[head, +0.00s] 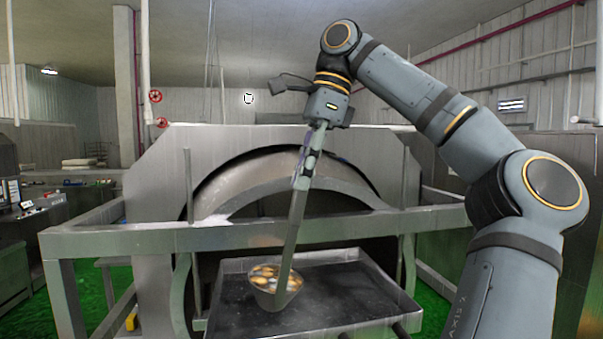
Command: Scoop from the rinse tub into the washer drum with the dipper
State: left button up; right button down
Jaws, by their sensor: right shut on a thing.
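My right gripper (307,166) is shut on the upper part of the long grey handle of the dipper (294,232). The handle slants down slightly to the left. Its bowl (272,299) is at the bottom and holds several small rounded brown, yellow and pale pieces. The washer drum (265,176) is the big curved grey metal form in the housing behind the rail. The bowl shows against the left part of a shallow rectangular dark-floored metal tray (412,313); I cannot tell whether it touches it or whether this is the rinse tub. My left gripper is out of view.
A grey metal rail (130,240) crosses in front of the drum, behind the dipper's handle. Thin upright rods (188,210) stand at both sides of the opening. A bench with equipment (30,207) is at the far left. Green floor shows at both sides.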

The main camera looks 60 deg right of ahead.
jog(key=shift+s+d+t+y, duration=0.55)
jog(key=shift+s+d, duration=0.45)
jog(key=shift+s, duration=0.25)
